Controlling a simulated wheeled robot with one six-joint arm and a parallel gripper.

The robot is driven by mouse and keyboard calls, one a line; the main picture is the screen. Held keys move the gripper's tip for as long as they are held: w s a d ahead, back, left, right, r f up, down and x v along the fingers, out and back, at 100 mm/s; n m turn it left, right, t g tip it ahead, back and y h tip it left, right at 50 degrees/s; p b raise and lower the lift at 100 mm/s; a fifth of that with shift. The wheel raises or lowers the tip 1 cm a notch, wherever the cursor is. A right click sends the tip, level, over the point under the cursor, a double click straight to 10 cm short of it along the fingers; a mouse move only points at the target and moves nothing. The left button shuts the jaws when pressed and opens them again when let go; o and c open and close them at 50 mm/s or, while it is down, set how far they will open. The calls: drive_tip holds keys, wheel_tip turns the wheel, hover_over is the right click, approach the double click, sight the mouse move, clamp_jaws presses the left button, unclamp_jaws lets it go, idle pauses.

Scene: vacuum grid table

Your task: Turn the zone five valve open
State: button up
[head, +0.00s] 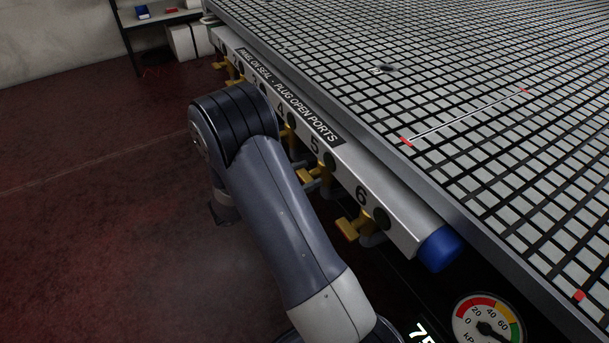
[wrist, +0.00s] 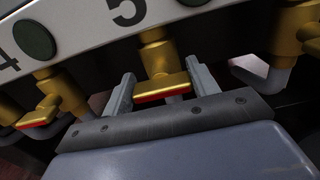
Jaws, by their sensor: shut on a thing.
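The zone five valve is a brass body with a flat yellow handle (wrist: 160,88) under the label 5 and its dark round port. In the wrist view the handle lies crosswise between the two grey fingers of my gripper (wrist: 161,76), which is shut on it, one finger at each end. A red strip shows along the handle's lower edge. In the head view the zone five valve (head: 327,160) hangs below the manifold; my gripper cannot be made out there.
The white manifold (head: 395,232) runs along the gridded table (head: 470,120) and ends in a blue cap (head: 440,249). The zone six handle (head: 347,229) and zone four handle (wrist: 40,116) flank valve five closely. A pressure gauge (head: 488,322) sits at lower right.

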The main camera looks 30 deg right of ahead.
drive_tip(key=c, duration=0.3)
drive_tip(key=shift+r+n+p, duration=0.1)
drive_tip(key=shift+n+p, duration=0.2)
drive_tip(key=shift+p, duration=0.25)
drive_tip(key=n+p, duration=0.1)
drive_tip(key=p, duration=0.1)
drive_tip(key=shift+r+n+p, duration=0.15)
drive_tip(key=shift+n+p, duration=0.2)
drive_tip(key=shift+n, duration=0.05)
drive_tip(key=n+p, duration=0.2)
drive_tip(key=p, duration=0.1)
drive_tip(key=shift+w+n, duration=0.1)
drive_tip(key=shift+n, duration=0.2)
drive_tip(key=n+p, duration=0.3)
drive_tip(key=shift+w+n, duration=0.1)
drive_tip(key=shift+n, duration=0.2)
drive_tip(key=n+p, duration=0.1)
drive_tip(key=n, duration=0.1)
drive_tip(key=n+p, duration=0.1)
drive_tip(key=n, duration=0.1)
drive_tip(key=shift+f+n+p, duration=0.3)
drive_tip(key=shift+f+p, duration=0.05)
drive_tip(key=n+p, duration=0.1)
drive_tip(key=n, duration=0.3)
drive_tip(key=shift+w+f+n+p, duration=0.1)
drive_tip(key=shift+f+n+p, duration=0.1)
drive_tip(key=shift+n+p, duration=0.15)
